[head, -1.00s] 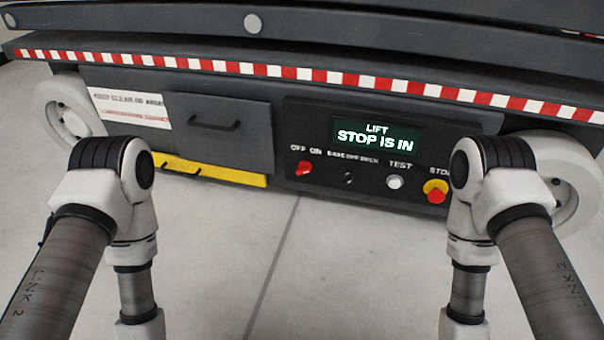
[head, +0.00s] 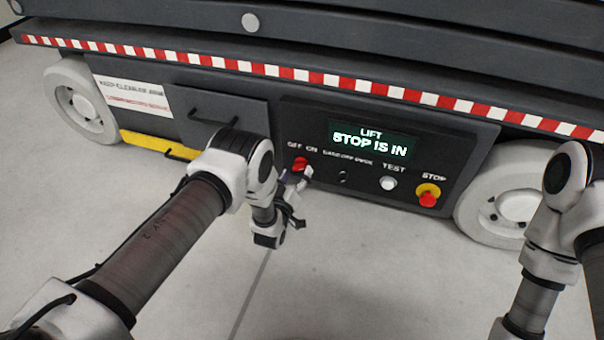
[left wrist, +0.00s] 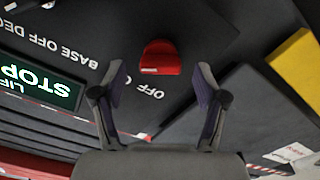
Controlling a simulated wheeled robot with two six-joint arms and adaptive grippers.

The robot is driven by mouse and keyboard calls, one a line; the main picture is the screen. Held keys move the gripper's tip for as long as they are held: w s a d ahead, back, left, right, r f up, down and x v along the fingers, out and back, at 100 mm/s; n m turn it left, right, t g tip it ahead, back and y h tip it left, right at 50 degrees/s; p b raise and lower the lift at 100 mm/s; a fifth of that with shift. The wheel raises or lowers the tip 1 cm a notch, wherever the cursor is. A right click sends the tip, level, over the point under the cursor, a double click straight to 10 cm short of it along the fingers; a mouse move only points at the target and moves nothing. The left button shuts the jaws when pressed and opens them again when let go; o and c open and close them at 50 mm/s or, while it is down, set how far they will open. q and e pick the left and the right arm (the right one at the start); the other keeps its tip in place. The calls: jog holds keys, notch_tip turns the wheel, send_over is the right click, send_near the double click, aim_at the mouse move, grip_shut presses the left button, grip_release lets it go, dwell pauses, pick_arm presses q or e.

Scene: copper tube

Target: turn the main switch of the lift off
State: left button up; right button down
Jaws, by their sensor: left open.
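The main switch is a red knob (head: 300,164) under the words OFF ON on the lift's dark control panel (head: 455,160). In the left wrist view the red knob (left wrist: 160,58) sits just beyond and between the fingertips, apart from them, near the lettering OFF. My left gripper (head: 303,180) is in front of the knob; in the left wrist view its two fingers (left wrist: 160,85) are spread and empty. The lit display (head: 373,139) reads LIFT, STOP IS IN. My right arm is at the right edge; its gripper is out of frame.
Right of the switch are a small dark selector (head: 343,176), a white TEST button (head: 388,183) and a red STOP button on yellow (head: 428,195). A drawer handle (head: 214,121) and yellow bar (head: 146,142) are to the left. Wheels (head: 505,190) flank the lift; the floor is clear.

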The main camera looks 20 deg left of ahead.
pick_arm(q)
jog(key=shift+w+f, duration=0.15)
jog(key=shift+w, duration=0.55)
jog(key=shift+w+r, duration=0.2)
jog(key=shift+w, duration=0.1)
jog(key=c, duration=1.2)
jog(key=shift+o, duration=0.2)
pick_arm(e)
jog(key=shift+f, duration=0.5)
